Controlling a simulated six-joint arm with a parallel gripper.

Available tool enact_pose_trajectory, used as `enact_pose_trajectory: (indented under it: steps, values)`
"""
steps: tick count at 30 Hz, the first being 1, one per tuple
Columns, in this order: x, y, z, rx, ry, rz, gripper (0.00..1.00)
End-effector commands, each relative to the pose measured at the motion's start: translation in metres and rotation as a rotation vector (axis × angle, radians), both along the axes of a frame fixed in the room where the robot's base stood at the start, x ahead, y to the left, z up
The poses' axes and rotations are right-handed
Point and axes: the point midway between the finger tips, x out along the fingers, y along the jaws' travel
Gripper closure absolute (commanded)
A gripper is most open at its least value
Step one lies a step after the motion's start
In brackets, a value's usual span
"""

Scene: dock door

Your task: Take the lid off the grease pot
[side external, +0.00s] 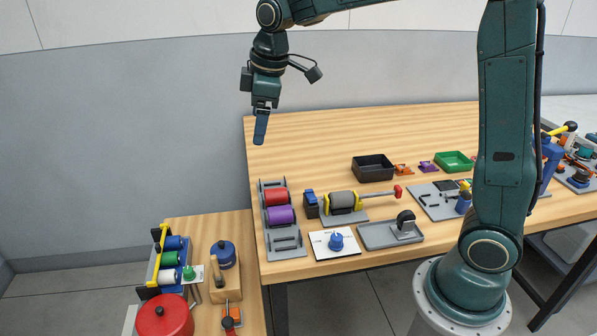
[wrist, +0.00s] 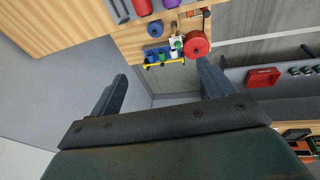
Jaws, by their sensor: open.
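A large red round pot with a lid and dark knob (side external: 165,318) stands at the front of the low side table. It also shows in the wrist view (wrist: 197,45). A smaller blue round pot with a dark top (side external: 223,254) stands behind it to the right, and also appears in the wrist view (wrist: 155,29). I cannot tell which of them is the grease pot. My gripper (side external: 260,132) hangs high above the left end of the main table, well away from both. Its fingers are apart and empty in the wrist view (wrist: 161,72).
A grey tray with red and purple rolls (side external: 281,236) lies on the main table's left edge. The main table's back (side external: 360,125) is clear.

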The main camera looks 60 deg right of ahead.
Motion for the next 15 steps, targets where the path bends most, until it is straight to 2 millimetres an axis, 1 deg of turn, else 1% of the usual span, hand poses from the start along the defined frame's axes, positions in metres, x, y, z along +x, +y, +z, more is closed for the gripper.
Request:
enact_pose_trajectory:
  steps: [1,6,11,15]
  values:
    - [0.012,0.000,-0.008,-0.007,0.013,0.027,0.19]
    - [0.049,0.001,-0.034,-0.031,0.046,0.127,0.19]
    - [0.081,0.001,-0.063,-0.051,0.076,0.222,0.19]
    - [0.107,0.001,-0.092,-0.067,0.102,0.307,0.19]
